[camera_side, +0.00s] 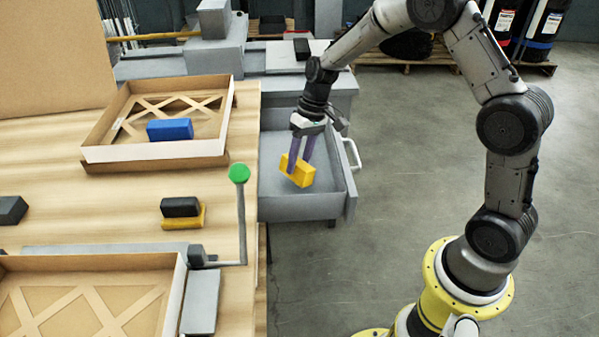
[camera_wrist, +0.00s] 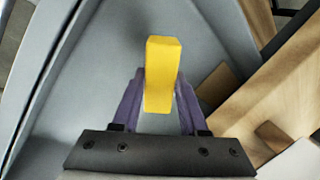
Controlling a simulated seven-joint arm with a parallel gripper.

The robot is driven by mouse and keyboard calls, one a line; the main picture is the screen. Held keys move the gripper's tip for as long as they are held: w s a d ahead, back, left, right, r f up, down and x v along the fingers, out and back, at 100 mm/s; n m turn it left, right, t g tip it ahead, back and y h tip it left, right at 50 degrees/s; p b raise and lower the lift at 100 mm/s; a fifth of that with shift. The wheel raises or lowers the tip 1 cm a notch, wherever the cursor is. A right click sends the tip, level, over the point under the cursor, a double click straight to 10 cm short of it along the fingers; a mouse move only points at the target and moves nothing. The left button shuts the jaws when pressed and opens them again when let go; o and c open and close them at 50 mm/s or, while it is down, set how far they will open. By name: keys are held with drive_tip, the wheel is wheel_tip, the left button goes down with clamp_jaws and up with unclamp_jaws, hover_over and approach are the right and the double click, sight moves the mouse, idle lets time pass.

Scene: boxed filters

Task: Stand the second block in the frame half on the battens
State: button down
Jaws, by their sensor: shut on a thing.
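My gripper (camera_side: 299,163) has purple fingers and is shut on a yellow block (camera_side: 300,176). The block is tilted and held over the open grey drawer (camera_side: 345,208) at the table's right side; whether it touches the drawer floor I cannot tell. The wrist view shows the yellow block (camera_wrist: 162,75) between both fingers. A blue block (camera_side: 170,129) sits in the far cardboard frame half (camera_side: 158,150), which has crossed battens (camera_side: 180,103). A nearer frame half (camera_side: 90,262) also has crossed battens (camera_side: 95,310) and shows no block in its visible part.
A green-topped lever (camera_side: 239,173) stands between the two frame halves by the table's right edge. A black block (camera_side: 180,207) rests on a yellow piece (camera_side: 184,220) on the table. Another dark block (camera_side: 12,210) lies at the left. A large brown board (camera_side: 50,55) stands behind.

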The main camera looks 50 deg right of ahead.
drive_tip(key=shift+r+n, duration=0.1)
drive_tip(key=shift+n, duration=0.7)
drive_tip(key=r+m, duration=0.1)
drive_tip(key=r, duration=0.1)
drive_tip(key=w+r+m, duration=0.1)
drive_tip(key=r, duration=0.2)
drive_tip(key=w+r+m, duration=0.1)
drive_tip(key=r, duration=0.2)
drive_tip(key=shift+w+r+t, duration=0.1)
drive_tip(key=shift+t, duration=0.2)
drive_tip(key=shift+r, duration=0.1)
drive_tip(key=shift+s+r+h, duration=0.3)
drive_tip(key=shift+s+r, duration=0.05)
drive_tip(key=shift+s, duration=0.1)
drive_tip(key=w+a+r+n+g+h, duration=0.1)
drive_tip(key=w+a+r+n, duration=0.6)
drive_tip(key=r, duration=0.3)
drive_tip(key=n+h, duration=0.2)
drive_tip(key=n, duration=0.3)
hover_over(174, 177)
drive_tip(key=s+a, duration=0.2)
drive_tip(key=s, duration=0.4)
drive_tip(key=shift+w+f, duration=0.15)
drive_tip(key=shift+f, duration=2.3)
drive_tip(key=shift+w+f, duration=0.1)
drive_tip(key=shift+f, duration=2.35)
